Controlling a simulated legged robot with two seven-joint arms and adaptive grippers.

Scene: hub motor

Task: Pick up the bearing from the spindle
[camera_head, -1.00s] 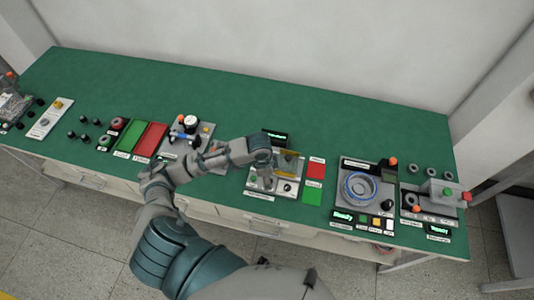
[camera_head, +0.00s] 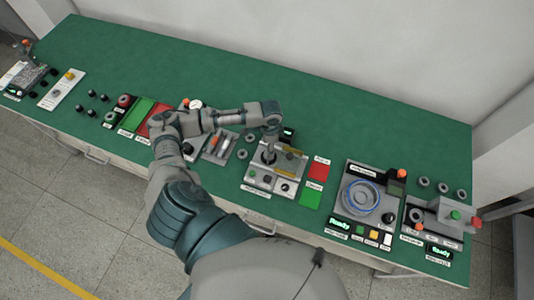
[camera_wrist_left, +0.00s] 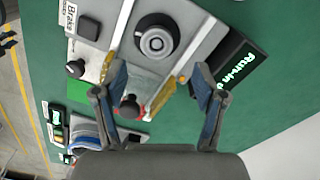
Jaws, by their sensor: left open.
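The bearing (camera_wrist_left: 157,39) is a grey ring around a spindle on a dark round base, at the top middle of the left wrist view. It sits on the grey test station (camera_head: 259,181), right of centre in the head view, where my gripper largely hides it. My left gripper (camera_wrist_left: 161,76) is open and empty. Its two fingers are spread with the bearing beyond their tips, apart from them. In the head view the left gripper (camera_head: 269,152) points down over the station. My right gripper is not in view.
A lit display (camera_wrist_left: 238,75) stands right of the bearing in the wrist view. Red (camera_head: 319,171) and green (camera_head: 310,199) pads lie right of the station. A fixture with a blue ring (camera_head: 361,196) is farther right. The back of the green table (camera_head: 330,115) is clear.

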